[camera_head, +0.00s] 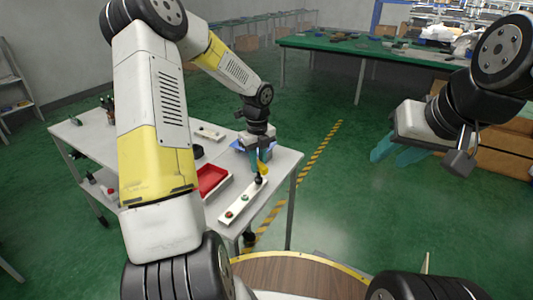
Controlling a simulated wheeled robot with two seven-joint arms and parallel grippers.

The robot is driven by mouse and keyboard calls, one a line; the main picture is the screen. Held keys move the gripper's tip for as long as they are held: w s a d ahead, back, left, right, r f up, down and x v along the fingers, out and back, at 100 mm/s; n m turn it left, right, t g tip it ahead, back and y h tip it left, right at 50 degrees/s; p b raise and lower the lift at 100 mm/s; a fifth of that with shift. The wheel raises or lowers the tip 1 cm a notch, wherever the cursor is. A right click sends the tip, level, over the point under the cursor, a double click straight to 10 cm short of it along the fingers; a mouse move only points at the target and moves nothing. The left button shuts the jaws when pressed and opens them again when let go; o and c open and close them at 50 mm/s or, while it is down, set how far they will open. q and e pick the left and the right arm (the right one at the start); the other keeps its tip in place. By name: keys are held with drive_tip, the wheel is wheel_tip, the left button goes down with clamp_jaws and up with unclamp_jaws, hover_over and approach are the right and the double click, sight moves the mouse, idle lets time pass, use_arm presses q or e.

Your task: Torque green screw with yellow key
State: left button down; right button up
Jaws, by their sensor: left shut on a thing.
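My left gripper (257,160) is shut on the yellow key (264,169) above the white table. The key's dark lower end (260,180) is at the far end of a pale bar fixture (236,206); I cannot tell whether it is seated on a screw. A small green screw (244,197) shows on the middle of the bar. A reddish screw (229,214) is at its near end.
The white table (283,166) also holds a red tray (212,179) left of the bar and another pale bar (208,132) farther back. A green-topped table (350,48) stands behind. Brown boxes (510,140) are at the right. A round wooden top (290,278) is in front.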

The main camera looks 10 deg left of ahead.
use_arm(q)
drive_tip(key=shift+m, duration=0.8)
drive_tip(key=shift+r, duration=0.8)
